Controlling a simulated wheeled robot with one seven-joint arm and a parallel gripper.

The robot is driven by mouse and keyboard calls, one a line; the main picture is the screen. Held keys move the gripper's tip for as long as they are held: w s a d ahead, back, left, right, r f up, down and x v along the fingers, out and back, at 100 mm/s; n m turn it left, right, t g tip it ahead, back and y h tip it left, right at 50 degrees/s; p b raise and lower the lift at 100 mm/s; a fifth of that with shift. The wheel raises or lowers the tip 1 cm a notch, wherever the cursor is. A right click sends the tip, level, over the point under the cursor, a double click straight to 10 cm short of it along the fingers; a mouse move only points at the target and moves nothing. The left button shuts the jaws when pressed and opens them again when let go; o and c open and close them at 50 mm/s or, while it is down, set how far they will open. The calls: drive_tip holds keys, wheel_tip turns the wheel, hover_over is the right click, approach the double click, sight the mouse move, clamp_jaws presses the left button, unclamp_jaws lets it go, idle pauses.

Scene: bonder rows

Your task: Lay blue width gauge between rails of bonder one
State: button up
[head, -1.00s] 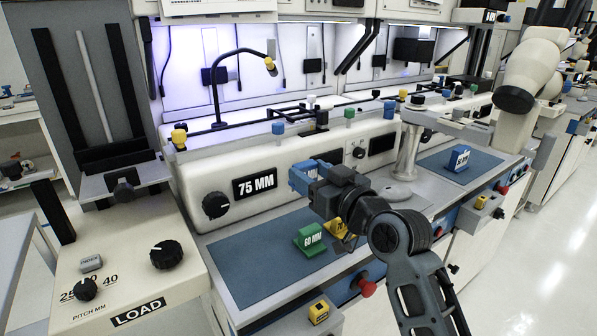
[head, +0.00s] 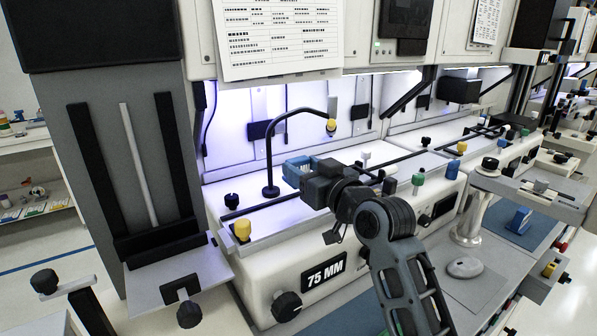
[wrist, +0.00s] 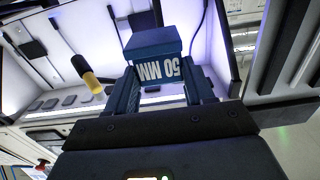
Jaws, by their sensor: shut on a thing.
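My gripper (head: 316,180) is shut on the blue width gauge (head: 296,170). In the wrist view the gauge (wrist: 152,45) sits between the two fingers, and its label "50 MM" appears upside down. In the head view the gauge is in front of the lit bay, above the track of the nearest bonder (head: 262,268), whose display reads "75 MM". A dark rail (head: 258,208) runs along the top of that bonder. My gripper and wrist hide part of the track, and I cannot tell the exact height of the gauge over it.
A black curved arm with a yellow tip (head: 331,125) rises beside the gauge. Another blue block (head: 519,219) stands on the right-hand mat.

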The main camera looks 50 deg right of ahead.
drive_tip(key=shift+f, duration=0.1)
idle(0.3)
drive_tip(key=b, duration=0.4)
hover_over(305, 215)
drive_tip(key=shift+a+f, duration=0.1)
drive_tip(key=shift+f, duration=2.25)
drive_tip(key=shift+f+b, duration=0.7)
drive_tip(key=shift+f, duration=0.15)
drive_tip(key=shift+f+b, duration=0.3)
drive_tip(key=shift+f, duration=0.1)
drive_tip(key=o, duration=1.1)
drive_tip(key=shift+o, duration=0.2)
